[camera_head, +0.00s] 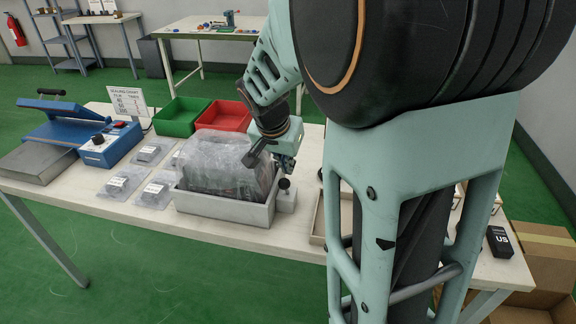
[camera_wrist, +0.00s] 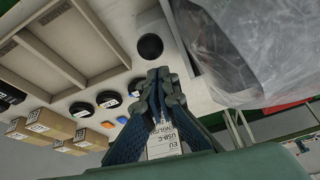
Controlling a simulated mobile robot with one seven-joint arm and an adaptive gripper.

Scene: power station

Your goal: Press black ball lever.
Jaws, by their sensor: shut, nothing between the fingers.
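The black ball lever (camera_head: 284,184) is a small black ball on a pale block at the right end of a grey tray on the table. In the wrist view the black ball (camera_wrist: 150,47) lies just beyond my fingertips, beside the tray wall. My gripper (camera_head: 252,160) hangs above the tray's right part, up and left of the ball in the head view. In the wrist view my gripper (camera_wrist: 158,76) is shut and empty, its fingertips close together. I see no contact with the ball. The lever's stem is hidden.
A grey tray (camera_head: 222,210) holds items in clear plastic (camera_head: 225,165) right beside the lever. Red (camera_head: 224,116) and green (camera_head: 181,117) bins stand behind. A blue sealing machine (camera_head: 110,144) stands left. A divided wooden tray (camera_wrist: 92,30) and small boxes (camera_wrist: 52,122) lie nearby.

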